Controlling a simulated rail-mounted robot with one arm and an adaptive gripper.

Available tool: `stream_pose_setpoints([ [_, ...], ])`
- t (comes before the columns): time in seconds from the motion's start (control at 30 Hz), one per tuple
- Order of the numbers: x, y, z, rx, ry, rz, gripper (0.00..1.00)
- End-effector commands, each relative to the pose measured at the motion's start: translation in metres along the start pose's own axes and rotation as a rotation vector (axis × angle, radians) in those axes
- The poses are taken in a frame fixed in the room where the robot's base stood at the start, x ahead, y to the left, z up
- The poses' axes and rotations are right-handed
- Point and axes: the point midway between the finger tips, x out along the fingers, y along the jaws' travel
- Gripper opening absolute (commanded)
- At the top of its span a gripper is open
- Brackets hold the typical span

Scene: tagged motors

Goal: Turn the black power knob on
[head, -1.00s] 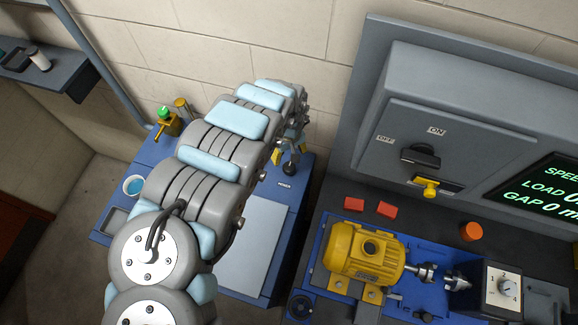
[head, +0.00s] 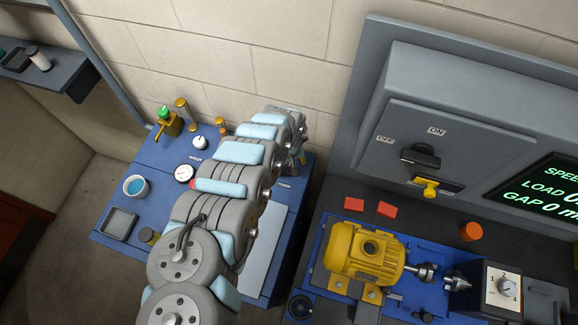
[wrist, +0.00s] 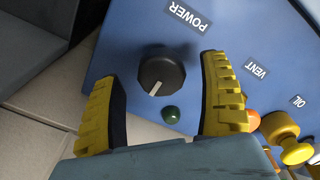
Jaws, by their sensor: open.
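The black power knob (wrist: 161,75) sits on a blue panel below the POWER label (wrist: 188,15) in the wrist view. A white line on its face points toward the lower left. My gripper (wrist: 162,68) is open, with one yellow-padded finger on each side of the knob in the picture and visible space between. I cannot tell the depth gap. A dark green lamp (wrist: 171,115) sits just below the knob. In the head view, my arm hides the knob and most of my gripper over the blue bench (head: 150,215).
VENT (wrist: 256,70) and OIL labels and a yellow fitting (wrist: 288,138) lie right of my gripper. A gauge (head: 184,173) and green-topped valve (head: 169,122) stand on the bench. A grey cabinet with a black ON/OFF switch (head: 420,156) and a yellow motor (head: 362,252) are at right.

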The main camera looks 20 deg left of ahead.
Motion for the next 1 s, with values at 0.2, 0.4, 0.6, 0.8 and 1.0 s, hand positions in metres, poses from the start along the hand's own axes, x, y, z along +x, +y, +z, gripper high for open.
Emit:
stream_pose_setpoints([
  [0.2,0.0083,-0.0003,-0.0009,0.0,0.002,-0.001,0.77],
  [0.4,0.0107,-0.0012,-0.0014,0.0,0.004,-0.002,0.77],
  [0.6,0.0108,-0.0013,-0.0012,0.0,0.003,-0.002,0.77],
  [0.8,0.0109,-0.0013,-0.0011,-0.001,0.003,-0.002,0.22],
  [1.0,0.011,-0.0012,-0.001,0.003,0.003,-0.002,0.09],
])
